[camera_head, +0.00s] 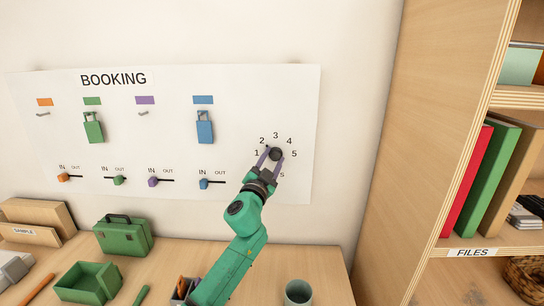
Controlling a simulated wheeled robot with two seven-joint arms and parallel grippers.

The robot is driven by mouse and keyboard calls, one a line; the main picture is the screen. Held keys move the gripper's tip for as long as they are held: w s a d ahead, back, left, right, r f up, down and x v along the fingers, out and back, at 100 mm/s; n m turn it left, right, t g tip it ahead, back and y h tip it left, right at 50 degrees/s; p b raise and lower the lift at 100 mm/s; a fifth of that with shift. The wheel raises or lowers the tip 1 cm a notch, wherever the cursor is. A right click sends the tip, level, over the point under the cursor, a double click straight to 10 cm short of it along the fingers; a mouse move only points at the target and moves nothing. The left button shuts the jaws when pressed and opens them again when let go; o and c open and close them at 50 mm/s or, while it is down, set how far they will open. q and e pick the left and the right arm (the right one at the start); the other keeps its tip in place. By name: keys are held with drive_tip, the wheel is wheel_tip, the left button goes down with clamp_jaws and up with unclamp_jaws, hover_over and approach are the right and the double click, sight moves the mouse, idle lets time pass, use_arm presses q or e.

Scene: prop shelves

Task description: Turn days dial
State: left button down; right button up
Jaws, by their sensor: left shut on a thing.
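The days dial (276,154) is a dark round knob at the lower right of the white BOOKING board (230,85). The numbers 1 to 5 are printed in an arc around it. My left gripper (271,154) reaches up to it, and its two purple fingers are shut on the dial from either side. The fingers and wrist hide part of the dial and the lettering below it, and I cannot tell which number the dial points to. My right gripper is not in view.
Green (93,127) and blue (204,127) tags hang on the board above several coloured sliders. On the desk below are a green toolbox (124,236), an open green box (88,283) and a cup (298,292). A wooden shelf (500,245) with files stands at right.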

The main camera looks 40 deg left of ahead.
use_arm(q)
drive_tip(key=shift+w+d+f, duration=0.1)
drive_tip(key=shift+f, duration=0.3)
drive_tip(key=c, duration=0.8)
unclamp_jaws()
drive_tip(key=o, duration=0.3)
drive_tip(key=shift+o, duration=0.2)
drive_tip(key=shift+d+r, duration=0.1)
drive_tip(key=shift+r, duration=0.05)
drive_tip(key=b+v, duration=0.5)
drive_tip(key=v, duration=0.9)
drive_tip(key=shift+s, duration=0.25)
drive_tip(key=shift+d, duration=0.15)
